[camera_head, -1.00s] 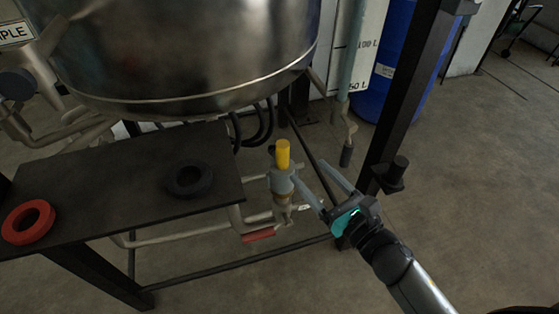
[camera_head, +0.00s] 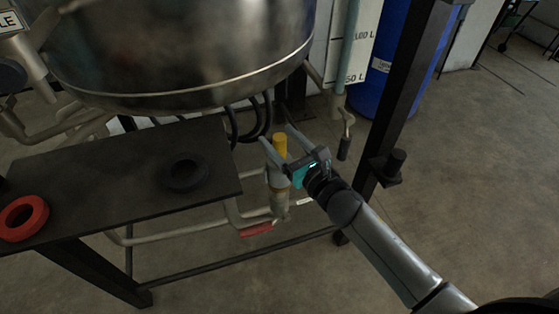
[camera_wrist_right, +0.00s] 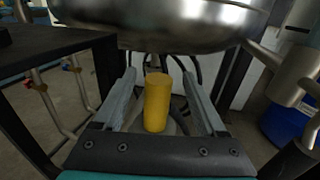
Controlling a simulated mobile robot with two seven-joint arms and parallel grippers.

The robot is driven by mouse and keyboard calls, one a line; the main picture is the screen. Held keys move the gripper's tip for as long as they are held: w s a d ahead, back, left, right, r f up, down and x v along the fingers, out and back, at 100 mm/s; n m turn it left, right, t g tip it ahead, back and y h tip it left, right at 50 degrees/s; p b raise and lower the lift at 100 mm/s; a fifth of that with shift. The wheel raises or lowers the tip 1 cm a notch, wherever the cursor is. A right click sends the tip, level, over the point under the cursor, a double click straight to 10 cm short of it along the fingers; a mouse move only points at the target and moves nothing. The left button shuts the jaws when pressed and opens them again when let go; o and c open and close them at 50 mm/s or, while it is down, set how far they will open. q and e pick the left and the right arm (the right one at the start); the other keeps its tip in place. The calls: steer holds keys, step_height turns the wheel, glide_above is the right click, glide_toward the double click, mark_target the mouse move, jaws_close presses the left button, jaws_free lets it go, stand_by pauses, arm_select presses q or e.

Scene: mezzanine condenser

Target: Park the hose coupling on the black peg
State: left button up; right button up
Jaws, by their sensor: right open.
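A yellow cylinder (camera_head: 280,146) stands upright on a grey metal fitting (camera_head: 279,180) at the pipework beside the dark table. I cannot tell for sure whether it is the hose coupling. My right gripper (camera_head: 276,133) is open, its two fingers on either side of the yellow cylinder. In the right wrist view the yellow cylinder (camera_wrist_right: 157,103) stands between the open fingers (camera_wrist_right: 158,73), with a gap on both sides. A short black peg (camera_head: 397,160) stands on a bracket on the dark post, to the right of my gripper. My left gripper is not in view.
A dark table (camera_head: 100,190) at left bears a black ring (camera_head: 187,173) and a red ring (camera_head: 22,217). A large steel vessel (camera_head: 180,55) hangs above. A dark post (camera_head: 405,95) and blue drum (camera_head: 395,75) stand at right. A red-handled pipe (camera_head: 256,229) runs low.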

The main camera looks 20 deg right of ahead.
steer(key=shift+x, duration=1.75)
steer(key=shift+a, duration=0.1)
steer(key=shift+s, duration=0.1)
jaws_close()
